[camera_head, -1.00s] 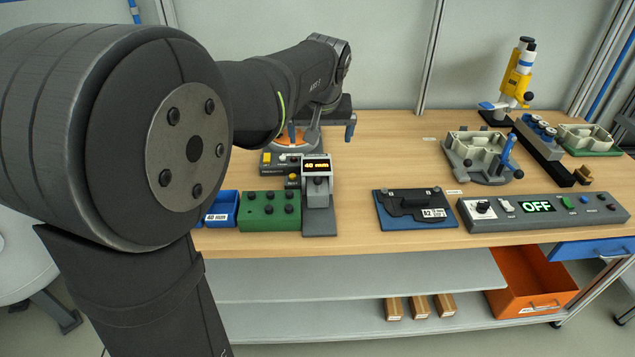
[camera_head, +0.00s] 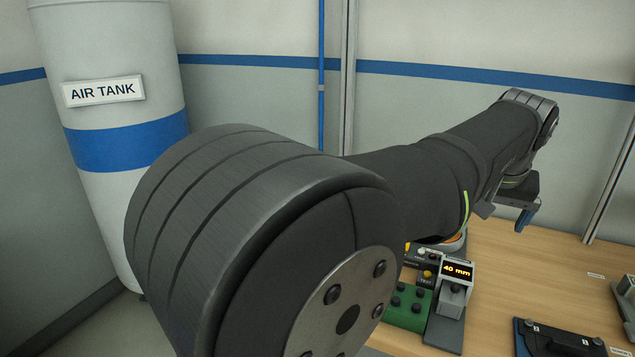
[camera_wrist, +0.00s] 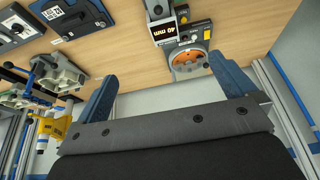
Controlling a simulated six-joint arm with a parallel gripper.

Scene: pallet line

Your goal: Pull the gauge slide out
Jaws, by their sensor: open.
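The gauge (camera_head: 443,325) is a grey unit with a lit display reading 40 mm, standing on the wooden bench at the bottom right of the head view. A small grey block with a dark knob sits below its display; I cannot tell for sure that this is the slide. In the wrist view the gauge (camera_wrist: 162,33) is at the top centre, beyond the fingertips. My gripper (camera_wrist: 162,68) is open and empty, its two blue fingers wide apart. In the head view, my gripper (camera_head: 524,218) is high above the bench, mostly hidden by the wrist, and apart from the gauge.
A green block with black knobs (camera_head: 407,308) stands left of the gauge. An orange round disc (camera_wrist: 190,60) lies near it. A dark plate on a blue base (camera_head: 560,338) is at the right. Bare bench (camera_head: 510,285) lies between. An air tank (camera_head: 110,180) stands at left.

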